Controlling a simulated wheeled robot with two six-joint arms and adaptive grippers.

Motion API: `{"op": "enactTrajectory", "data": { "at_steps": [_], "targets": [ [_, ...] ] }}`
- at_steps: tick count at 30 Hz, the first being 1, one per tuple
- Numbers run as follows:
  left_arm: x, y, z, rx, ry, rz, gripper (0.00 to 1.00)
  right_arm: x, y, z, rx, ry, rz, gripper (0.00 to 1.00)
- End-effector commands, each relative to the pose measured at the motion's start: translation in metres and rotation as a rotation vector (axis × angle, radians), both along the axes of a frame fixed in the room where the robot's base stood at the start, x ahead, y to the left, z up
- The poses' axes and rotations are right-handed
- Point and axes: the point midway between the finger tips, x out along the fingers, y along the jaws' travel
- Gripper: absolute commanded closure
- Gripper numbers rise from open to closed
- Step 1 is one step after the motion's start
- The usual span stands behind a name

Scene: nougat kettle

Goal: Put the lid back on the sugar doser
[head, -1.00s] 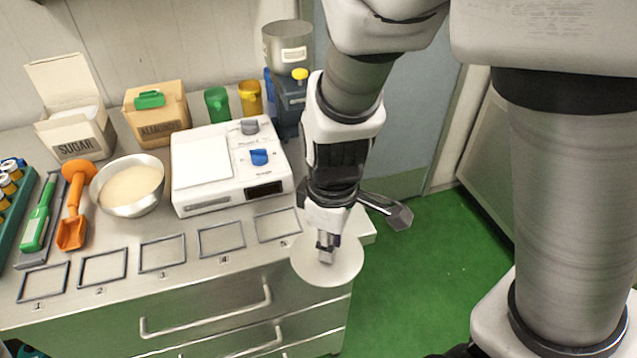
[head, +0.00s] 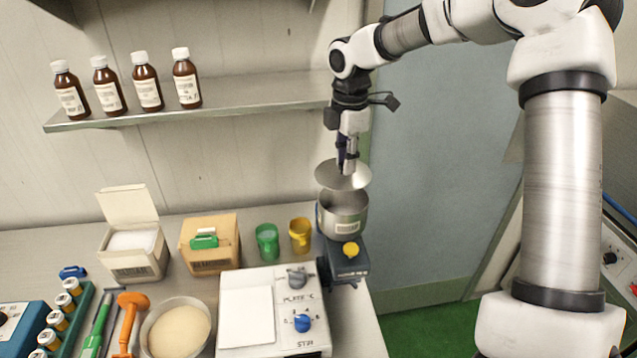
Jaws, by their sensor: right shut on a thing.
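The sugar doser stands at the back right of the bench, with a round steel hopper (head: 343,222) on top of a dark blue body (head: 347,262) with a yellow knob. The hopper's top is open. The lid (head: 343,177) is a pale round disc, held tilted just above the hopper and apart from its rim as far as I can see. My right gripper (head: 347,165) is shut on the lid's top, pointing down. The fingertips are small in the view. My left gripper is not in view.
A shelf (head: 240,108) with several brown bottles is on the wall left of my arm. Green (head: 267,241) and yellow (head: 300,235) cups stand left of the doser.

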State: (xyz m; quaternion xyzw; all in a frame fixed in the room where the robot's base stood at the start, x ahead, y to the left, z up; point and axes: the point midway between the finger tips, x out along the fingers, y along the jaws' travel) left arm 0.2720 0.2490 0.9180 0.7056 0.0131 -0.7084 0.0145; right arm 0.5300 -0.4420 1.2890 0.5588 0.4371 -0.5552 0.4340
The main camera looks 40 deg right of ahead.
Motion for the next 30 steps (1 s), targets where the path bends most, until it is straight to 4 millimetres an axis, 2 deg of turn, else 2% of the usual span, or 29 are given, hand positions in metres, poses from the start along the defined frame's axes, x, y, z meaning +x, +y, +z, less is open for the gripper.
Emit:
{"op": "enactTrajectory", "data": {
  "at_steps": [3,8,21,30],
  "targets": [
    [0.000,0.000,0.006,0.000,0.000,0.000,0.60,0.001,-0.012,0.005,0.001,0.001,0.004,1.00],
    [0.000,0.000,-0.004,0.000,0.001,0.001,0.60,0.001,-0.013,-0.003,0.000,0.001,0.005,1.00],
    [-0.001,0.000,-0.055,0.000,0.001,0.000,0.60,0.001,-0.012,-0.051,0.001,-0.001,0.005,1.00],
    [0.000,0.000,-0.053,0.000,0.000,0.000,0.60,0.001,-0.012,-0.063,0.000,-0.001,0.005,1.00]
  ]
}}
